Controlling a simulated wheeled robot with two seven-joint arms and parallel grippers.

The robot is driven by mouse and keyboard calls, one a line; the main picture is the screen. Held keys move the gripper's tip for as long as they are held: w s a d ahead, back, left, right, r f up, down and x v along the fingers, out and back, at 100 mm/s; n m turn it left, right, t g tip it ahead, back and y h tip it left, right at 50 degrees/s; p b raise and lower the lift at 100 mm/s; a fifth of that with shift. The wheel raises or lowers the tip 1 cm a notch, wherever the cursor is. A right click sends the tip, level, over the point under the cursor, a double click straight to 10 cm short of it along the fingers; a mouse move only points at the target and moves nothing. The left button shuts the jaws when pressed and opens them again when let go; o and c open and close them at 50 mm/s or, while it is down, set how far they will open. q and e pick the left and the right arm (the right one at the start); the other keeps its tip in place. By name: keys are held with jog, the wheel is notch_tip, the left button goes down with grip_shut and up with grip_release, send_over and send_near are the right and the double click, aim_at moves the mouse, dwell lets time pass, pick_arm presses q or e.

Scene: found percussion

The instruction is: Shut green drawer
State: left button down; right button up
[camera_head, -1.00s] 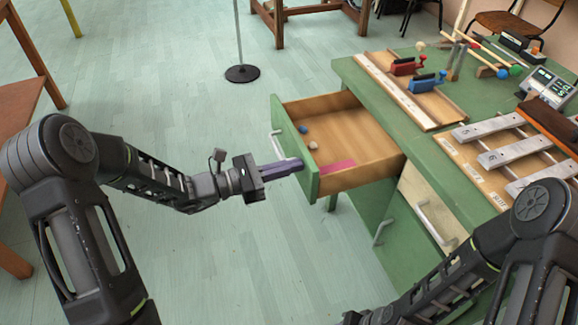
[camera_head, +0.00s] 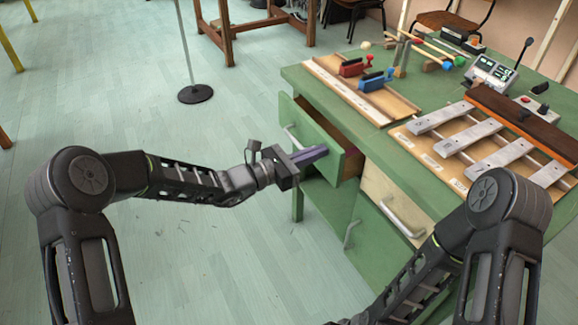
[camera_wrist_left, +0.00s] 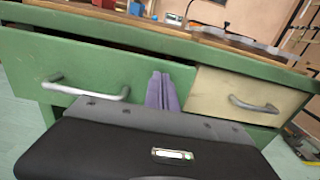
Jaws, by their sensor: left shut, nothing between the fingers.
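The green drawer (camera_head: 314,134) is in the upper left of the green desk's front. It stands out part way, with a narrow opening behind its front panel in the head view. Its green front and silver handle (camera_wrist_left: 88,88) also show in the left wrist view. My left gripper (camera_head: 318,152) is shut and empty, its purple fingers at the right part of the drawer front, right of the handle. The fingers also show in the left wrist view (camera_wrist_left: 162,90); they seem to touch the panel. My right arm is at the lower right, and its gripper tips are not clearly seen.
A cream drawer (camera_head: 392,203) with a silver handle is closed beside the green one. On the desk top (camera_head: 420,178) are a metal-bar instrument (camera_head: 470,135), red and blue clamps, mallets and a display device. Open floor lies left of the desk.

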aim_at(338, 145)
pick_arm(q)
jog(key=b+x, duration=0.1)
jog(key=x, duration=0.5)
jog(key=shift+w+d, duration=0.1)
jog(key=shift+d, duration=0.05)
jog(key=shift+r, duration=0.2)
pick_arm(e)
jog(key=shift+f, duration=0.65)
pick_arm(q)
jog(key=shift+d+r, duration=0.1)
pick_arm(e)
jog(key=shift+s, duration=0.15)
